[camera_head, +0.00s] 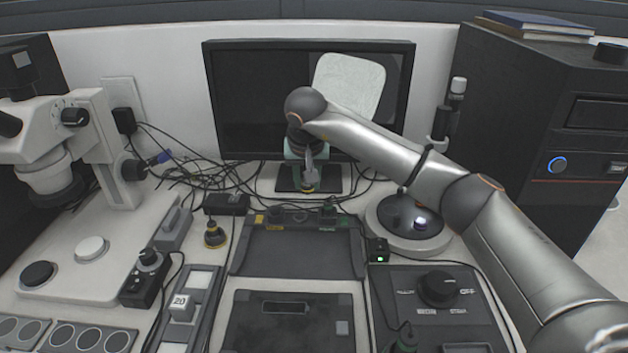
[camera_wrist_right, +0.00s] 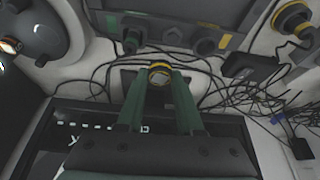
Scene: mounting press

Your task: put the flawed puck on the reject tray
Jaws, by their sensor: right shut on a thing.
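My right gripper (camera_head: 307,187) is over the stand of the monitor, pointing down. In the right wrist view its green fingers (camera_wrist_right: 159,85) are shut on a small round thing with a yellow rim (camera_wrist_right: 160,70); I cannot tell whether it is the flawed puck. Only a bit of yellow shows at the fingertips in the head view. A shallow dark tray (camera_head: 298,256) with a yellow label and a green label lies in front of the gripper, apart from it. I cannot read the labels or tell whether it is the reject tray. My left gripper is not in view.
Loose cables (camera_head: 185,165) lie left of the gripper. The monitor (camera_head: 255,100) stands behind it. A round grey machine (camera_head: 405,242) is at the right, under my arm, and a microscope (camera_head: 70,150) at the left. A small yellow-ringed black thing (camera_head: 214,235) stands left of the tray.

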